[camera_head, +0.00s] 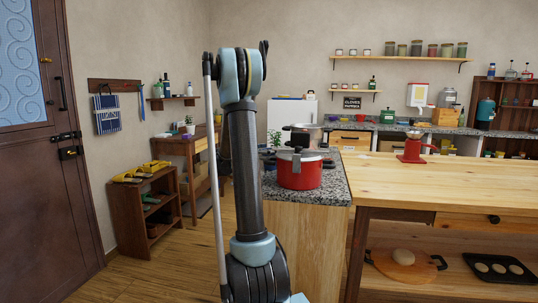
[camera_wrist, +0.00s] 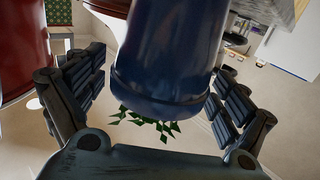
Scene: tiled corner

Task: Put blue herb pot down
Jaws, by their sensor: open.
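The blue herb pot (camera_wrist: 165,75) fills the middle of the wrist view, its dark blue side close to the camera and green leaves showing below it. My gripper (camera_wrist: 155,68) is open, with one dark finger on each side of the pot. A gap shows between the pot and the right finger; contact at the left finger is hard to judge. In the head view, green herb leaves (camera_head: 275,138) show just right of my arm, behind the red cooking pot. My gripper is hidden behind my arm there.
The red lidded pot (camera_head: 300,172) stands on the granite counter (camera_head: 325,190), close to the herb; red also shows at the wrist view's left edge. The wooden worktop (camera_head: 450,180) to the right is mostly clear, with a red grinder (camera_head: 412,150).

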